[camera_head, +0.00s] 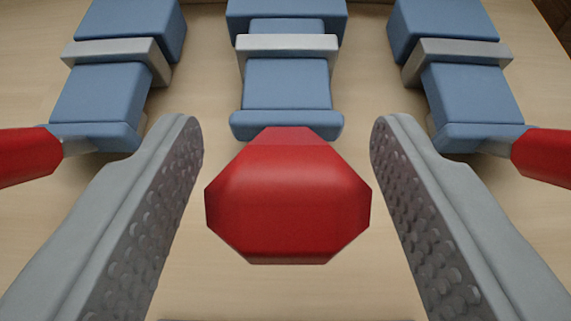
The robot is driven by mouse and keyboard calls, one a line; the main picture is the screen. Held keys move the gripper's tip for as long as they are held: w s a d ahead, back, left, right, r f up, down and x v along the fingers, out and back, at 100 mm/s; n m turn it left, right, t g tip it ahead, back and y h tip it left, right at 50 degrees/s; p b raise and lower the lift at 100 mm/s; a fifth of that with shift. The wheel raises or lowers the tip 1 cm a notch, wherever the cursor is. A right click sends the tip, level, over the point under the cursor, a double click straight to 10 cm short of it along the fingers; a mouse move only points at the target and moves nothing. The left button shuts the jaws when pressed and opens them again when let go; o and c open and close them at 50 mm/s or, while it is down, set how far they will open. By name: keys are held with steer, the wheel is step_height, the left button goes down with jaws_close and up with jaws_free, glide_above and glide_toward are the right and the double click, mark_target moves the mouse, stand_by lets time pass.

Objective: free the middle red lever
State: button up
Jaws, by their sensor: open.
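The middle red lever (288,200) shows as a large faceted red handle in the centre, its end facing the camera. Behind it is a blue clamp body (287,84) with a grey band (287,43) across it. My gripper (286,135) is open, with one dimpled finger on each side of the lever. Gaps show between the lever and both fingers, so neither appears to touch it. The lever's shaft and its joint to the clamp are hidden behind the handle.
Similar blue clamps stand at the left (97,98) and right (470,98), with grey bands. Their red levers, left (25,156) and right (545,155), point outward, close outside my fingers. The surface beneath is pale wood (200,60), bare between the clamps.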

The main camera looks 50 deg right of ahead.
steer(key=v, duration=1.7)
steer(key=shift+s+a, duration=0.1)
steer(key=shift+a, duration=0.05)
